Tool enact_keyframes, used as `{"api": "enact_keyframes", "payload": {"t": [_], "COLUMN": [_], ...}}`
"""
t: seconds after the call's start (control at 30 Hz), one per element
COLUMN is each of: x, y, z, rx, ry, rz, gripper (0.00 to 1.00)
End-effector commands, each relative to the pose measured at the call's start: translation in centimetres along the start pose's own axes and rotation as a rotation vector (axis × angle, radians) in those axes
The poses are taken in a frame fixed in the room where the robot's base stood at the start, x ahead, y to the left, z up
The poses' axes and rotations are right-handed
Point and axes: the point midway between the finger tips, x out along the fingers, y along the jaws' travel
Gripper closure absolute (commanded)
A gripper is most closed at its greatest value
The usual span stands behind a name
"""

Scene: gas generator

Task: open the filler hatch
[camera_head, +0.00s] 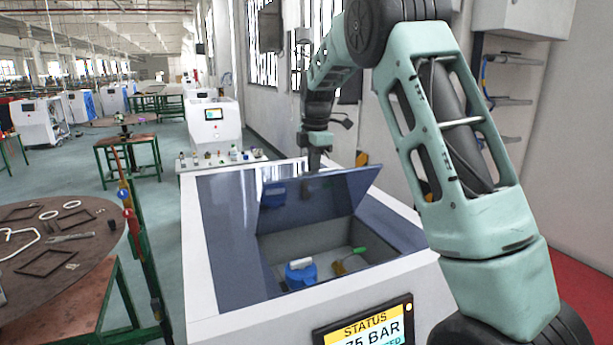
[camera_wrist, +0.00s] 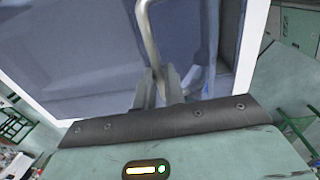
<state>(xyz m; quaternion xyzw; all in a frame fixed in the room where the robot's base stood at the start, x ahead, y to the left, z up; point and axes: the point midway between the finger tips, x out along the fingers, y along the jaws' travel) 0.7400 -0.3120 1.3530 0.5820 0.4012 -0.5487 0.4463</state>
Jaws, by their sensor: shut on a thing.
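The filler hatch (camera_head: 330,203) is a blue-grey lid on top of the white generator (camera_head: 203,262). In the head view it stands tilted up, partly open, hinged along the far side. The compartment (camera_head: 270,246) under it shows, with a blue container (camera_head: 300,273) and a green-handled tool (camera_head: 352,256) inside. My gripper (camera_head: 312,172) is behind the raised lid, its fingertips partly hidden. In the wrist view my gripper (camera_wrist: 160,84) is shut on the hatch's metal handle (camera_wrist: 147,30), with the lid's surface close behind it.
A status screen (camera_head: 368,325) is on the generator's front. A round table (camera_head: 75,245) with metal parts stands at left. A bench with small items (camera_head: 222,160) is behind the generator. A wall closes the right side. The aisle floor (camera_head: 165,215) at left is clear.

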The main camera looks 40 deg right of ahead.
Motion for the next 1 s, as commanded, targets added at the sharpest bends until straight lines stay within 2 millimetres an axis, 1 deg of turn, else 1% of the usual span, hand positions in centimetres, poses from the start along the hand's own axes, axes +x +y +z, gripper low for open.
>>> {"api": "enact_keyframes", "payload": {"t": [0.27, 0.4, 0.5, 0.7, 1.0], "x": [-0.8, -0.5, 0.0, 0.8, 1.7], "y": [5.5, 8.3, 9.9, 12.2, 14.3], "z": [0.0, -0.1, -0.1, -0.1, -0.1], "rx": [-0.004, -0.004, -0.004, -0.004, -0.004], "ry": [0.002, 0.004, 0.003, 0.004, 0.004], "rz": [-0.011, -0.013, -0.013, -0.014, -0.017], "gripper": [1.00, 1.00, 1.00, 1.00, 1.00]}}
